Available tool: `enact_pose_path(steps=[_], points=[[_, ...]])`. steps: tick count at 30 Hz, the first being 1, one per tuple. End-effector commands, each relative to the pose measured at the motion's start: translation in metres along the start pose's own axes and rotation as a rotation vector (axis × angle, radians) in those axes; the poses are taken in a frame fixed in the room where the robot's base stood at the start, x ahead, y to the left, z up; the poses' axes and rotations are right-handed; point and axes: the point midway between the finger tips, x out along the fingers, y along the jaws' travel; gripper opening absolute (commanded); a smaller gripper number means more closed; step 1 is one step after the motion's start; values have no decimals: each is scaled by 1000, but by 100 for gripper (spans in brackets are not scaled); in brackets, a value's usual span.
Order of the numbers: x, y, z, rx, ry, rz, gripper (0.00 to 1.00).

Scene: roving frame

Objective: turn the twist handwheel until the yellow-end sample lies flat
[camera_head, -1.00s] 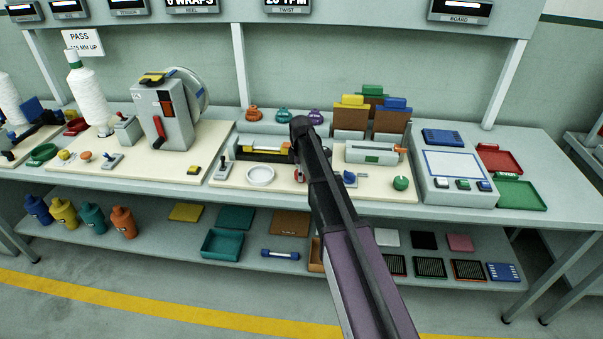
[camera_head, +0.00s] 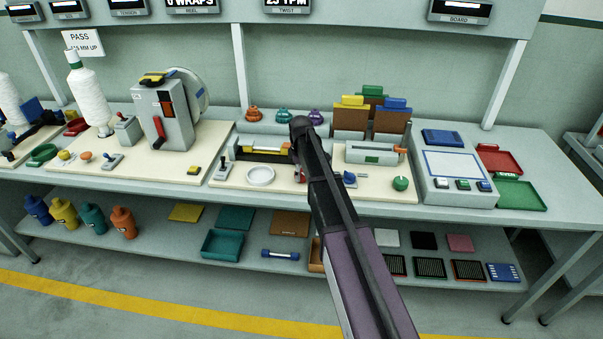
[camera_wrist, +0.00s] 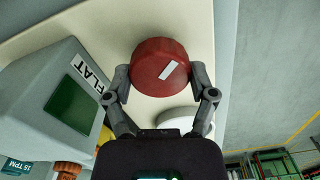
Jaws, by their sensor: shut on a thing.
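The twist handwheel (camera_wrist: 160,66) is a round red knob with a white mark on its face in the wrist view. My gripper (camera_wrist: 161,80) has a finger on each side of it and is shut on it. In the head view only a sliver of red handwheel (camera_head: 299,177) shows beside my arm, which hides the fingers. A yellow bar (camera_head: 262,151), perhaps the yellow-end sample, lies on the twist station left of my wrist. Its far end is hidden, and I cannot tell its twist. The overhead twist display (camera_head: 287,5) seems to read 23 or 25 TPM.
A grey box marked FLAT (camera_wrist: 72,98) with a dark green window stands close left of my gripper in the wrist view. A white round dish (camera_head: 260,176) and a green knob (camera_head: 400,183) flank my arm. Coloured card holders (camera_head: 350,118) stand behind.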

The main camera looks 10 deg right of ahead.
Motion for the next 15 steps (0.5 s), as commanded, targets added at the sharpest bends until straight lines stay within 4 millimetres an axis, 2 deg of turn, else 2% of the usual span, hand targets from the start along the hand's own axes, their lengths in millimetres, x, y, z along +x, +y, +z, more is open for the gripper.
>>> enact_pose_path(steps=[7,15], points=[[0,-1,1,148,-1,-3,25],[0,-1,1,214,-1,-4,25]])
